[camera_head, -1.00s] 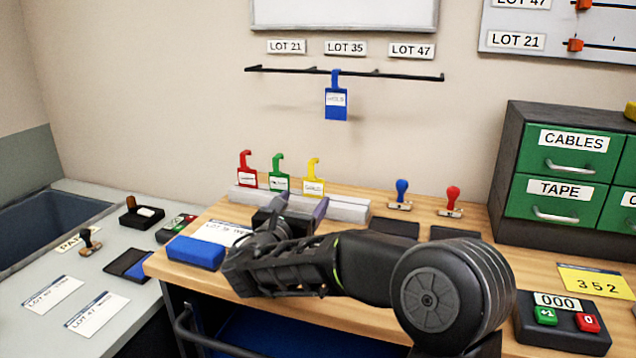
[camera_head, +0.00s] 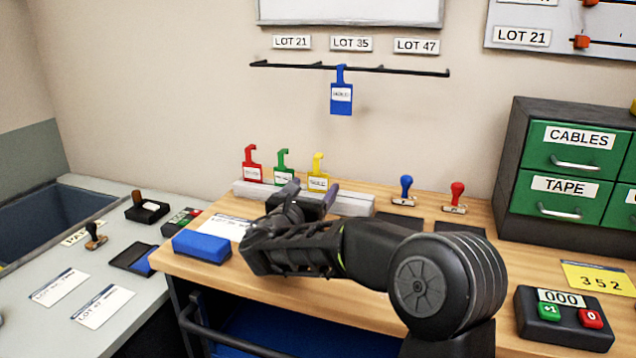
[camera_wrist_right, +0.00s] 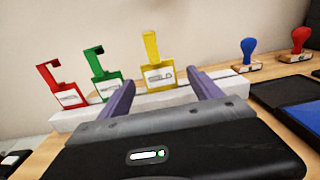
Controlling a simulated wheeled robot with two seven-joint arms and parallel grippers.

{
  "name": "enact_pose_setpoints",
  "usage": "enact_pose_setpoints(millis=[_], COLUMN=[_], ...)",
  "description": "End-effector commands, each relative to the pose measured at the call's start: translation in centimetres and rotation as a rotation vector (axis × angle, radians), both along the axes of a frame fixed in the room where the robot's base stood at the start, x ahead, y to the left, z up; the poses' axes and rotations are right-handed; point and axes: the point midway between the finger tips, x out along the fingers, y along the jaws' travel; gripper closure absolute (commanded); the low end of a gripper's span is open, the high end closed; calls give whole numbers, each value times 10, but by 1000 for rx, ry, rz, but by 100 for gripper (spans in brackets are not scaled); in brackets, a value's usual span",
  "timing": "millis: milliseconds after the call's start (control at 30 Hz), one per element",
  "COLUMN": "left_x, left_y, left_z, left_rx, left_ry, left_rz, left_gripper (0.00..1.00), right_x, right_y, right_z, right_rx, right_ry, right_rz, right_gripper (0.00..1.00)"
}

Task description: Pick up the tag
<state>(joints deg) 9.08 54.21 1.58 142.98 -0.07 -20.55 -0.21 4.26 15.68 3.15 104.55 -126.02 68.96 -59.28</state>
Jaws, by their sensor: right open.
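Three hooked tags stand in a pale holder block (camera_head: 352,204): a red tag (camera_head: 252,166), a green tag (camera_head: 283,168) and a yellow tag (camera_head: 318,175). A blue tag (camera_head: 341,97) hangs from the wall rail under the LOT 35 label. My right gripper (camera_head: 312,190) is open and empty in front of the holder. In the right wrist view, the yellow tag (camera_wrist_right: 159,76) stands beyond and between the two fingertips (camera_wrist_right: 163,85). The green tag (camera_wrist_right: 107,84) is left of the left finger, and the red tag (camera_wrist_right: 67,93) is farther left. My left gripper is not in view.
A blue-handled stamp (camera_head: 405,190) and a red-handled stamp (camera_head: 456,197) stand right of the holder. A blue box (camera_head: 202,246) lies at the bench's left edge. A drawer cabinet (camera_head: 508,190) and a counter (camera_head: 562,318) are at the right. The dark rail (camera_head: 400,70) has free room on both sides.

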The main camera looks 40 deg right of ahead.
Motion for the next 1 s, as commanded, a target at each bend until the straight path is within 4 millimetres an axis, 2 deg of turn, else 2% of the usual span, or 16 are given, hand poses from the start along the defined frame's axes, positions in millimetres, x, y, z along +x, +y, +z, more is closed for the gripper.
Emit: enact_pose_setpoints(millis=[100, 267, 867, 1000], left_x=[0, 0, 0, 0], left_y=[0, 0, 0, 0], left_z=[2, 3, 3, 3], left_rx=[0, 0, 0, 0], left_ry=[0, 0, 0, 0], left_rz=[0, 0, 0, 0], left_gripper=[64, 64, 64, 64], right_x=[11, 21, 22, 22], right_y=[-16, -30, -31, -31], right_z=[0, 0, 0, 0], right_rx=[0, 0, 1, 1], right_ry=[1, 1, 1, 1], right_rz=[-4, -1, 0, 0], right_gripper=[25, 25, 25, 34])
